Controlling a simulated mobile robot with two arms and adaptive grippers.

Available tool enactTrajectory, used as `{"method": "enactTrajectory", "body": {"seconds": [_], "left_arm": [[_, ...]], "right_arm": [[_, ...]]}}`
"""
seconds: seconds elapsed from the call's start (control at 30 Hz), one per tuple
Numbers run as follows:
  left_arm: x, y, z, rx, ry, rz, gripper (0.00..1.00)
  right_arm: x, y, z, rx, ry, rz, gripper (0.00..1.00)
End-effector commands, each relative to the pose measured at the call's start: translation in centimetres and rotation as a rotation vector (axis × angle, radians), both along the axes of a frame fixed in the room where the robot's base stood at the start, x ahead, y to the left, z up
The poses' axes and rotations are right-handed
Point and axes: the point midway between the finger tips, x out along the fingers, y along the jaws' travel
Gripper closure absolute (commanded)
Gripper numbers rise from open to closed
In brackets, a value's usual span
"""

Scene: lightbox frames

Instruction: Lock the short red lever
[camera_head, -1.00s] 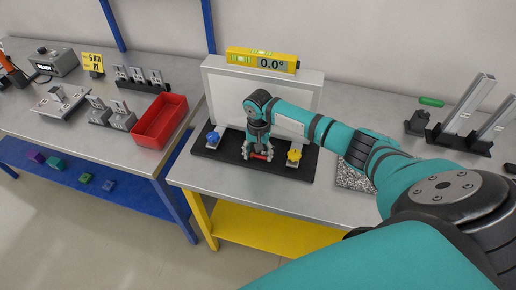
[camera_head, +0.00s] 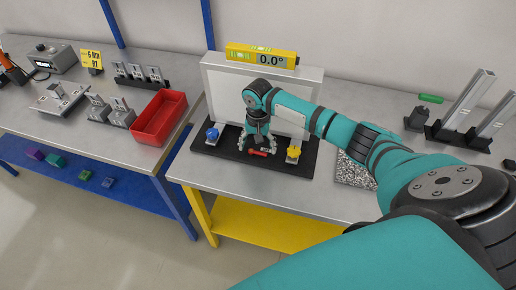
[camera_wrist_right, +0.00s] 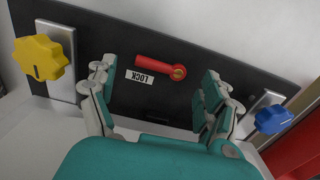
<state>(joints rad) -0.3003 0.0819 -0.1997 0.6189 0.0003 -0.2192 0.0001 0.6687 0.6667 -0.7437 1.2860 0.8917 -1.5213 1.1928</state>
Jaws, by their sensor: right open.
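The short red lever (camera_wrist_right: 158,66) is on a black base board (camera_wrist_right: 160,108), with its brass-coloured pivot at its right end in the right wrist view. A white LOCK label (camera_wrist_right: 139,77) sits just beside the lever's free end. In the head view the lever (camera_head: 259,153) shows just below my right gripper (camera_head: 258,147). My right gripper also shows in the right wrist view (camera_wrist_right: 158,92), open and empty, its fingers spread on either side of the lever and apart from it. My left gripper is not in view.
A yellow knob (camera_head: 293,152) and a blue knob (camera_head: 212,134) stand on plates on either side of the lever. A white panel (camera_head: 222,92) with a yellow level (camera_head: 262,56) rises behind. A red bin (camera_head: 160,117) is on the left table.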

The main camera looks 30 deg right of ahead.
Motion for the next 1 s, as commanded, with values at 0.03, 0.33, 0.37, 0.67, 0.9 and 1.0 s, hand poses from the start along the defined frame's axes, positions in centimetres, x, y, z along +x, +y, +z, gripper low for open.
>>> {"method": "enactTrajectory", "body": {"seconds": [0.03, 0.33, 0.37, 0.67, 0.9, 1.0], "left_arm": [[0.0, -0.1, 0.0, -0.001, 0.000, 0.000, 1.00], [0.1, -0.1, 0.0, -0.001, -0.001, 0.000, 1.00], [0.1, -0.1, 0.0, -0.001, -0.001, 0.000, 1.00], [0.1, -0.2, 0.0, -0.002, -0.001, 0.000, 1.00], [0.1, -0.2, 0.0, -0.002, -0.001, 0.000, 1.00], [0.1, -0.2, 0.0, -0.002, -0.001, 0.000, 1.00]], "right_arm": [[0.1, 0.0, 1.2, 0.000, -0.005, 0.001, 0.16], [0.1, 0.0, 7.3, 0.000, -0.004, 0.001, 0.16], [0.1, 0.0, 7.8, 0.000, -0.004, 0.001, 0.16], [0.0, 0.0, 9.8, -0.001, -0.001, 0.001, 0.16], [0.0, 0.0, 9.8, -0.001, -0.001, 0.000, 0.16], [0.0, 0.0, 9.8, 0.000, -0.001, 0.000, 0.16]]}}
